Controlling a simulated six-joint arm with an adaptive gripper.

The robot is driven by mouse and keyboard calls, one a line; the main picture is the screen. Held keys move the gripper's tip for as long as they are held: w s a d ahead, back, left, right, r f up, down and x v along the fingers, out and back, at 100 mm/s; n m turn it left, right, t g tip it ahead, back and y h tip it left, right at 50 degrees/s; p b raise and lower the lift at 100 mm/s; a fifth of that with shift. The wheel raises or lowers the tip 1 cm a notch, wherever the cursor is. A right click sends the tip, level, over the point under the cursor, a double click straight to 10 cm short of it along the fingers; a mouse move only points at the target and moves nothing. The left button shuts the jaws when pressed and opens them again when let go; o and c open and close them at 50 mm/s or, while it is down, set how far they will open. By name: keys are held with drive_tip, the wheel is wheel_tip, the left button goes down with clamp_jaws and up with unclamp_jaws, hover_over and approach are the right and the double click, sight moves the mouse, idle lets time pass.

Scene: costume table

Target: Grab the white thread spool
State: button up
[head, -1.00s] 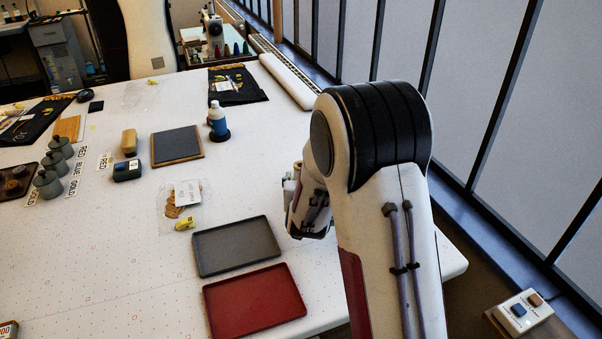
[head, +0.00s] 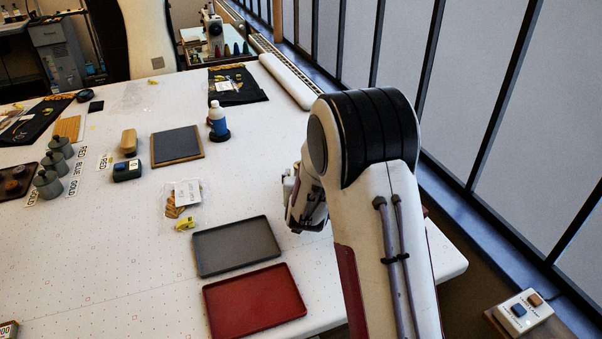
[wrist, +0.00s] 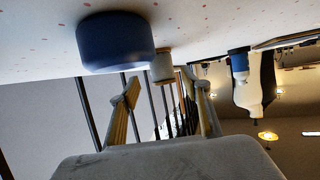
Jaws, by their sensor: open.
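In the wrist view, which is upside down, a small whitish cylinder (wrist: 162,66), likely the white thread spool, stands on the white table. A larger dark blue round object (wrist: 116,42) stands nearer the camera, to its left, and partly overlaps it. My gripper (wrist: 161,84) is open and empty, with its two fingers spread. The whitish cylinder shows beyond the fingertips, roughly between them; I cannot tell the exact gap. In the head view my arm hides that part of the table, and neither the cylinder nor my fingers show clearly.
A grey tray (head: 236,246) and a red tray (head: 254,301) lie left of my arm. A bottle (head: 217,119) stands farther back, and also shows in the wrist view (wrist: 247,92). A dark board (head: 177,145) lies beside it. The front left table is largely clear.

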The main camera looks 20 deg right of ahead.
drive_tip(key=shift+x, duration=2.35)
drive_tip(key=shift+w+a, duration=0.1)
drive_tip(key=shift+a, duration=0.1)
drive_tip(key=shift+r, duration=0.1)
drive_tip(key=c, duration=1.2)
